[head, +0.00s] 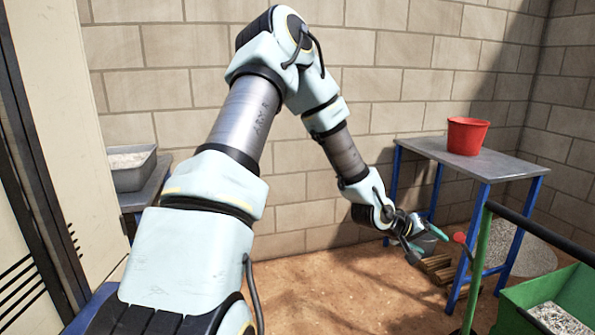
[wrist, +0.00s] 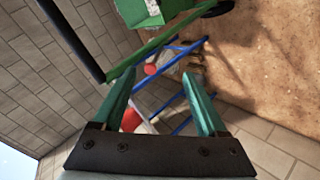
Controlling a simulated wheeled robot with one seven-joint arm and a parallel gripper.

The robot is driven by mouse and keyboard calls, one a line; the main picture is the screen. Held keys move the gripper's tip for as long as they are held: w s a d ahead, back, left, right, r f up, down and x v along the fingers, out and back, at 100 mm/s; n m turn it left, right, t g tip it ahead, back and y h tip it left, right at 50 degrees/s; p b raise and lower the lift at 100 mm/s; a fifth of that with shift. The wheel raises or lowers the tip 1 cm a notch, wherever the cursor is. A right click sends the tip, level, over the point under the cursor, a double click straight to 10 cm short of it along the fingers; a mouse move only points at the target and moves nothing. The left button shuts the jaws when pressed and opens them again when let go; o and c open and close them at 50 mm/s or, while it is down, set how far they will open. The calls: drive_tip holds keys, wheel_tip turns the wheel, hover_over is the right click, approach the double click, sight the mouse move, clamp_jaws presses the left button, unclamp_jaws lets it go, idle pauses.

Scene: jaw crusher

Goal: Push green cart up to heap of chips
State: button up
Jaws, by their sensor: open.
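The green cart (head: 575,291) stands at the lower right of the head view, partly cut off by the frame, with grey chips in its tray. Its black push bar (head: 545,230) is carried on a green upright. In the wrist view the bar (wrist: 72,38) is at upper left and the green tray (wrist: 142,13) at the top. The grey heap of chips (head: 528,254) lies on the floor behind the cart, partly hidden by the table legs and cart frame. My gripper (head: 426,246) is open and empty, left of the cart and apart from its bar; its fingers (wrist: 160,76) show spread.
A table (head: 470,160) with blue legs holds a red bucket (head: 467,135). Wood pieces (head: 437,268) lie on the floor below my gripper. A grey bin (head: 128,168) sits at left beside a pale cabinet (head: 65,120). Brown floor (head: 350,290) is clear in the middle.

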drive_tip(key=a+r+y+p, duration=0.1)
drive_tip(key=a+r+y, duration=0.25)
drive_tip(key=a, duration=0.85)
drive_tip(key=a+r+y+p, duration=0.15)
drive_tip(key=a+y, duration=0.25)
drive_tip(key=a, duration=0.9)
drive_tip(key=s+a+r+g+y, duration=0.1)
drive_tip(key=s+a+r, duration=0.2)
drive_tip(key=s+a, duration=0.2)
drive_tip(key=s+a+r+g+y+p, duration=0.1)
drive_tip(key=s+a+r, duration=0.3)
drive_tip(key=a, duration=0.6)
drive_tip(key=shift+s+r+n+y+p, duration=0.15)
drive_tip(key=shift+s+n+y+p, duration=0.2)
drive_tip(key=shift+s, duration=0.25)
